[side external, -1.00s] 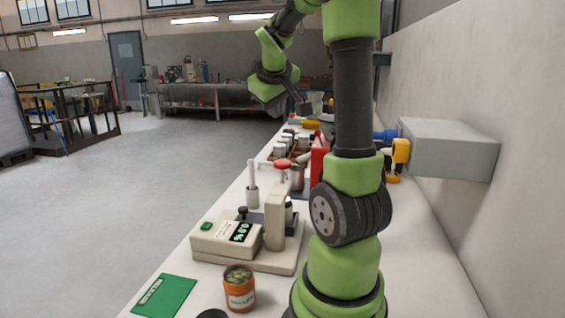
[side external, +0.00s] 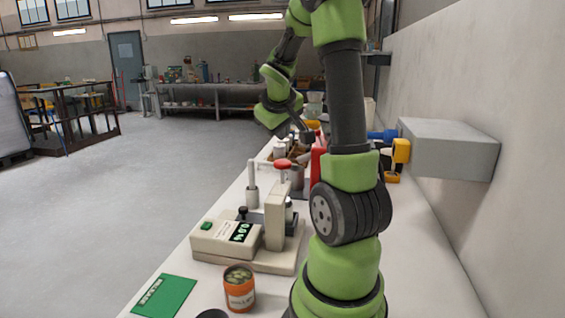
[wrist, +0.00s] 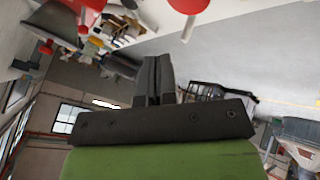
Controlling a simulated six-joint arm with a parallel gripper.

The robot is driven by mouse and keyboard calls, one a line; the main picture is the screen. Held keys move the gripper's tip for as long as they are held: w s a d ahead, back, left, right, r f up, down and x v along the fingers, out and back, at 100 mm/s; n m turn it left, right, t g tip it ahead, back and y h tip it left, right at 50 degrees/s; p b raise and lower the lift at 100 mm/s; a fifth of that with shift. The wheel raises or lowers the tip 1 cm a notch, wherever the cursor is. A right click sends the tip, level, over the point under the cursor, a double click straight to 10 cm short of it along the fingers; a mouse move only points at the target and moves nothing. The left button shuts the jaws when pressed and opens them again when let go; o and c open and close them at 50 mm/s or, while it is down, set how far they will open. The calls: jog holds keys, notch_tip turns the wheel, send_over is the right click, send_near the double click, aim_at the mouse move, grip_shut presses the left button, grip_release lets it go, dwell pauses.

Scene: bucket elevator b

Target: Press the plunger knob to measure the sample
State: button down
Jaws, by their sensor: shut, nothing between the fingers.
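A beige meter (side external: 228,240) with a small display and a green button stands on the bench in the side view. A red round knob (side external: 282,164) sits at the top of its upright part; I take it as the plunger knob. My gripper (side external: 305,137) is dark and small there, beyond and above the red knob, apart from it. In the wrist view my gripper (wrist: 155,72) has its two dark fingers together with nothing between them. A red knob on a pale stem (wrist: 188,6) shows at the top edge, clear of the fingertips.
A red container (side external: 319,160) stands close right of the knob. A metal cup (side external: 296,178) is behind the meter. A grey box (side external: 447,150) juts from the right wall.

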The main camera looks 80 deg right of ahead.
aim_at(281, 161)
jog(key=shift+f, duration=1.8)
dwell(0.7)
jog(key=shift+f, duration=0.4)
jog(key=shift+f, duration=1.55)
dwell(1.1)
jog(key=shift+r, duration=2)
jog(key=shift+r, duration=2.5)
